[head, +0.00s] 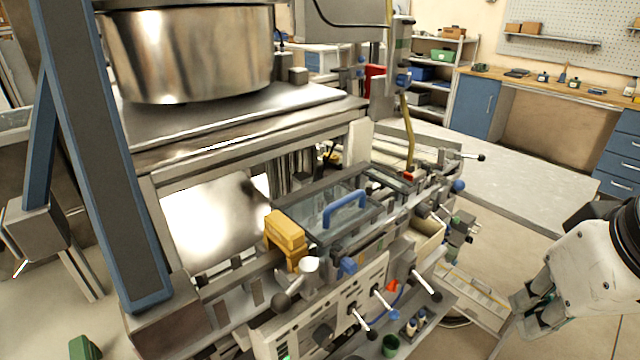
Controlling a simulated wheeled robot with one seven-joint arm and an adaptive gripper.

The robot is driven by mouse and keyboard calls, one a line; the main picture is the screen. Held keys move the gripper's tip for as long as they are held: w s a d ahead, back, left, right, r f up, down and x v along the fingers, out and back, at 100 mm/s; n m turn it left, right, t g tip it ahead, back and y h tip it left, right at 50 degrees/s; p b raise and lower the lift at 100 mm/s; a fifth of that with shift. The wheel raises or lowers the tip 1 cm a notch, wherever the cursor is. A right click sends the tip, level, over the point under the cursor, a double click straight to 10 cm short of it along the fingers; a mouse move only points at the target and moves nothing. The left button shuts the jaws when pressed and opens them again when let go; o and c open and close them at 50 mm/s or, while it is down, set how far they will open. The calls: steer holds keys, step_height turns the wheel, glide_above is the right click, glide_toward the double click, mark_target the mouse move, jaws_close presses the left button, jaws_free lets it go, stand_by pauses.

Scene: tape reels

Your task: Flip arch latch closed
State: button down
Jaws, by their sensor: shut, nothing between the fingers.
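A yellow arch-shaped piece (287,234), which looks like the arch latch, stands at the left end of a clear-lidded box (330,217) on the machine. Its top is a thick block with legs below; I cannot tell whether it is latched. A blue arched handle (343,206) sits on the clear lid, which looks lowered. My gripper (524,312) is at the lower right, shut and empty, pointing down and left. It is well to the right of the yellow arch, apart from the machine.
Several black-knobbed levers (378,300) stick out from the machine's front panel. A large metal drum (190,52) stands on top at the back left. A blue-grey post (95,150) rises at the left. Floor between my gripper and the white platform (540,170) is clear.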

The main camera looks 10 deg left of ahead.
steer(key=w+a+r+n+g+y+p, duration=0.1)
steer(key=w+a+r+n, duration=0.2)
steer(key=a, duration=0.4)
steer(key=w+a+r+n+y+p, duration=0.1)
steer(key=a+r+n, duration=0.25)
steer(key=a, duration=0.35)
step_height(320, 180, up, 3)
steer(key=n+g+y+p, duration=0.1)
steer(key=n+g+y, duration=0.1)
steer(key=n, duration=0.6)
glide_above(298, 283)
steer(key=s+a, duration=0.2)
steer(key=a, duration=0.3)
steer(key=shift+w+d, duration=0.1)
steer(key=shift+w, duration=0.05)
steer(key=shift+f, duration=0.15)
steer(key=x, duration=0.9)
steer(key=shift+f, duration=0.45)
steer(key=shift+s+d+f+p, duration=0.1)
steer(key=shift+s+d+p, duration=0.1)
steer(key=shift+d, duration=0.4)
steer(key=shift+s+d+f+p, duration=0.1)
steer(key=shift+s+d+p, duration=0.1)
steer(key=shift+d, duration=0.45)
steer(key=shift+s+d+f, duration=0.1)
steer(key=shift+d+f, duration=0.1)
steer(key=shift+d, duration=0.5)
